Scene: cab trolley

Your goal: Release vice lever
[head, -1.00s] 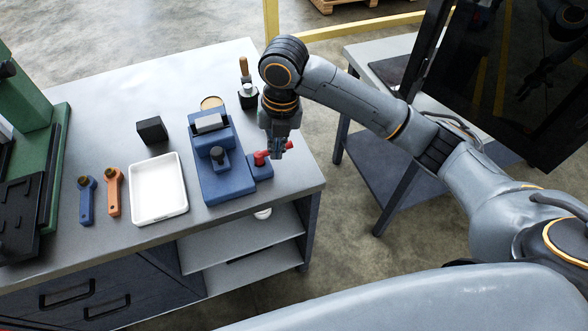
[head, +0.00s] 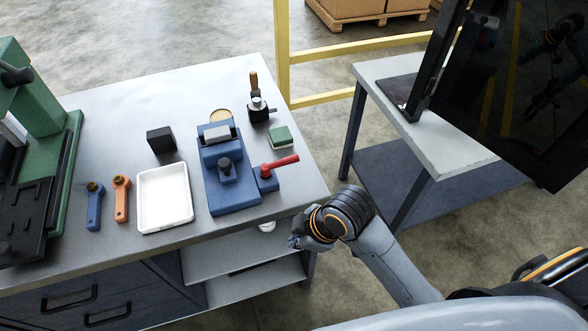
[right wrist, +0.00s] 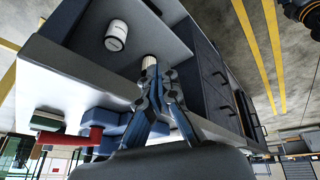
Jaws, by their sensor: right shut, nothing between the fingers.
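The blue vice (head: 228,195) stands near the right front edge of the grey bench, with a grey block (head: 217,133) at its far end. Its red lever (head: 281,163) sits on a blue block at the vice's right side and points right, slightly away from me. My right gripper (head: 297,241) is below and in front of the lever, off the bench's front edge, apart from it. In the right wrist view its fingers (right wrist: 157,88) are shut and empty, and the red lever (right wrist: 84,138) shows at lower left. My left gripper is not in view.
The bench (head: 110,110) also holds a white tray (head: 164,225), a black block (head: 161,140), blue and orange levers, a green-topped block (head: 280,137) and a green machine (head: 45,120). Open shelves (head: 240,255) lie below. A second table (head: 420,135) stands at right.

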